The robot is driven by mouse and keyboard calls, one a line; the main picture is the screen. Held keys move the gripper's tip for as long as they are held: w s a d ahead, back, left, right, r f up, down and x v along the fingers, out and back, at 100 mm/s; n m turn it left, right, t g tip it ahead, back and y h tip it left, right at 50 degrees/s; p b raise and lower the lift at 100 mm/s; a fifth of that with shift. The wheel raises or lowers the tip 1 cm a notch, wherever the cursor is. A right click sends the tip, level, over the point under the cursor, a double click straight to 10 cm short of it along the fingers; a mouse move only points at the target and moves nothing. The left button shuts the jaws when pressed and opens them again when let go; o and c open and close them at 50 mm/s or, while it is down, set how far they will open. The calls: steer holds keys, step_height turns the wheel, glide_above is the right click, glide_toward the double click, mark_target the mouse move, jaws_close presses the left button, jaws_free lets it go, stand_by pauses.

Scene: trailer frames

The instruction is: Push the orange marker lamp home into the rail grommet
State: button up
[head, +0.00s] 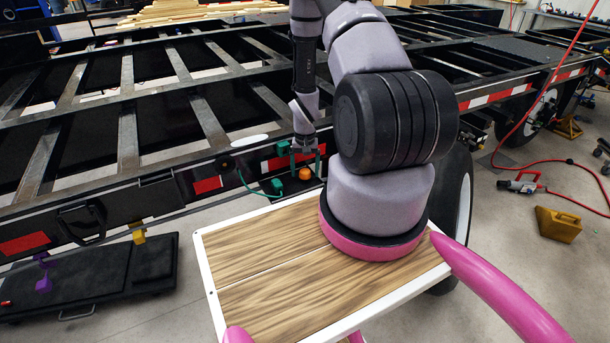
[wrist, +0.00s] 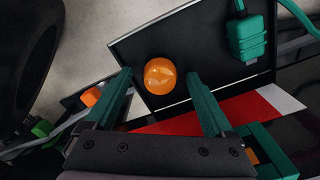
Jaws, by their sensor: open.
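The orange marker lamp (wrist: 160,76) is a glossy dome on the black rail face (wrist: 205,45) in the wrist view. It also shows in the head view (head: 305,174), just below my gripper (head: 306,158). In the wrist view my gripper (wrist: 158,78) has its two green fingers spread wide, one on each side of the lamp in the picture, with a gap to it on both sides. The jaws are empty. The grommet is not visible around the lamp, so how deep the lamp sits cannot be told.
A green connector box (wrist: 248,38) with a cable is on the rail to the lamp's right. Red-and-white tape (wrist: 215,115) runs below. A small orange block (wrist: 91,97) lies at left. A tire (wrist: 25,50) fills the upper left. My wood-topped base (head: 270,270) stands close to the trailer.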

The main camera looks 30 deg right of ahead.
mark_target(304, 170)
jaws_close()
steer(key=shift+r, duration=0.2)
steer(key=shift+r, duration=1.3)
steer(key=shift+w, duration=0.1)
